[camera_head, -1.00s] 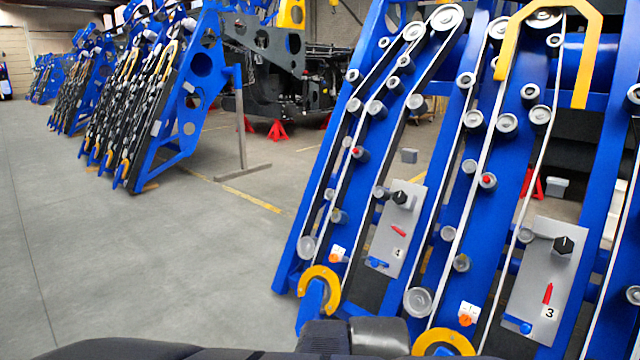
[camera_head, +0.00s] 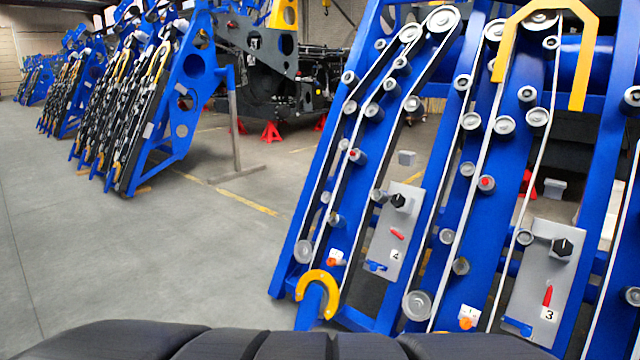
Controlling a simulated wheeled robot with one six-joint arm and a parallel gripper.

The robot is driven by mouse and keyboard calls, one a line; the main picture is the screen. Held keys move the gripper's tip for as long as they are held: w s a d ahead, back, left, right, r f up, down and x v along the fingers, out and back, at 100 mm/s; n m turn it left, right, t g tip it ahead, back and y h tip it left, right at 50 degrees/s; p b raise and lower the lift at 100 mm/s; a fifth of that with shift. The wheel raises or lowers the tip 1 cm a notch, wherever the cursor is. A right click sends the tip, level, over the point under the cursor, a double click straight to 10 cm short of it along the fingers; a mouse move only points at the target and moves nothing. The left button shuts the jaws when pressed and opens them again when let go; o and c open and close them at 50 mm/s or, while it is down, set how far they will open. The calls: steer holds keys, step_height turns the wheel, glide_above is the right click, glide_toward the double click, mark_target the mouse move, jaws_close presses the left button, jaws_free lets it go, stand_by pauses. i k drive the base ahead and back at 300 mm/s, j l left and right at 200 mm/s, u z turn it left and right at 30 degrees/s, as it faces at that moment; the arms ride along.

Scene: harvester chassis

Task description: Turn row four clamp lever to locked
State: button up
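The row four panel (camera_head: 404,222) is a tilted grey plate marked 4, right of centre on the blue frame. It carries a black knob (camera_head: 398,200) near its top, a small red pointer-like lever (camera_head: 397,235) slanting down to the right, and a blue piece (camera_head: 375,267) at its lower left. An orange piece (camera_head: 332,262) with a small white tag sits just left of the panel. I cannot tell from the frames which of these is the clamp lever. My gripper is not in view; only dark parts of my own body show along the bottom edge.
A similar row three panel (camera_head: 541,270) stands to the right, its red lever (camera_head: 547,296) nearly upright. A yellow hook (camera_head: 318,288) and rollers with white belts cover the blue rails. The floor (camera_head: 120,250) at left is open. More blue racks (camera_head: 165,110) stand behind.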

mark_target(397, 234)
steer(key=k+z, duration=0.1)
steer(key=i+u, duration=0.15)
steer(key=i, duration=0.45)
steer(key=i+l+u, duration=0.15)
steer(key=i, duration=0.4)
steer(key=i+l+u, duration=0.15)
steer(key=i, duration=0.45)
